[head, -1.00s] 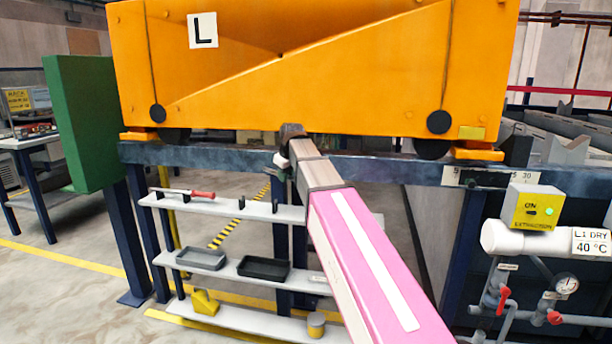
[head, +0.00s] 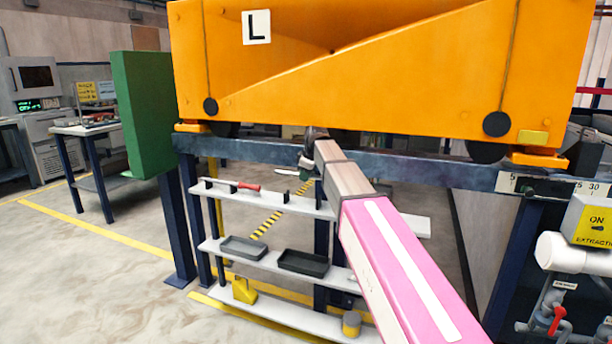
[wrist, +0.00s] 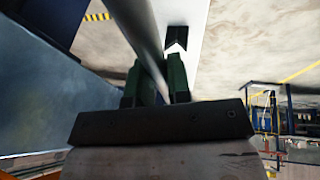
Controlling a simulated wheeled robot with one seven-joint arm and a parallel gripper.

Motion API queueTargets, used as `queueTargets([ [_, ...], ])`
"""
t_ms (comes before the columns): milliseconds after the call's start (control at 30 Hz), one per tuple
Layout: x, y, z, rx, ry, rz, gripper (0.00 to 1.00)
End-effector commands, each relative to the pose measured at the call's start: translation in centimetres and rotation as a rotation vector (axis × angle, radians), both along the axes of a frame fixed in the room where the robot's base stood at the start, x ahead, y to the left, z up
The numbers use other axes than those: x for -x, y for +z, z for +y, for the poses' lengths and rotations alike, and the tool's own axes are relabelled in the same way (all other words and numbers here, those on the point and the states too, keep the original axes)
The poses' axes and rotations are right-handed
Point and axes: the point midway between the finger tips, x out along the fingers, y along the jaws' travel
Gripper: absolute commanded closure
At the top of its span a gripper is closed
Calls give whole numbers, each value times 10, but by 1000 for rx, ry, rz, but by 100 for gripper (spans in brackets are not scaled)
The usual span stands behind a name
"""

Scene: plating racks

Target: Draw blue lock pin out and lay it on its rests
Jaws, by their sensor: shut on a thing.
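My gripper (head: 306,166) is in front of the dark blue rail (head: 400,172), below the orange skip. In the wrist view its dark green fingers (wrist: 155,82) are shut on a smooth silver rod (wrist: 143,32), which I take to be the lock pin; no blue part of it shows. In the head view a short pale length of the rod (head: 286,172) sticks out left of my gripper. The dark rests (head: 286,197) stand on the top shelf, lower down. A red-handled pin (head: 246,187) lies on the rests at the left.
The orange skip (head: 400,80), marked L, stands on the rail. A green panel (head: 150,120) stands at the left. Lower shelves hold two grey trays (head: 303,262) and yellow items (head: 244,290). Pipes and an extraction box (head: 590,222) are at the right.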

Motion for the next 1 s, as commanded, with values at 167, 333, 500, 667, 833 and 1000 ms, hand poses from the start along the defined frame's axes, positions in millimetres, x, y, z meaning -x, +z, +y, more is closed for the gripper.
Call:
queueTargets([
  [167,0,-10,0,0,0,0,100],
  [333,0,-21,0,0,-1,1,100],
  [500,0,-31,0,0,-1,-1,100],
  [667,0,-42,0,0,-1,0,100],
  [833,0,-53,0,0,0,0,100],
  [1000,0,-64,0,0,0,0,100],
])
